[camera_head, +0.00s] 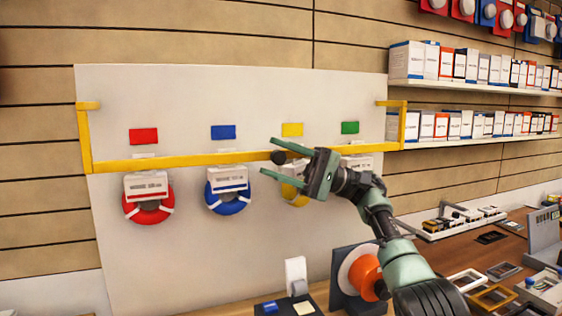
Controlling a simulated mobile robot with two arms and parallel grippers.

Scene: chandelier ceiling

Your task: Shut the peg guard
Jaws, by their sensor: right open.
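The peg guard (225,159) is a long yellow bar running across a white board (240,110), with side arms at its left and right ends. It crosses in front of the board just above the hanging items. A round dark knob (278,157) shows at the bar, between the fingers of my right gripper (268,156). This gripper is open, its green fingers pointing left, one above and one below the bar in the picture. I cannot tell whether they touch the bar or knob. My left gripper is not in view.
Below the bar hang a red ring (148,216), a blue ring (229,207) and a yellow ring (297,197), partly hidden by my gripper. Stocked shelves (480,87) are at right.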

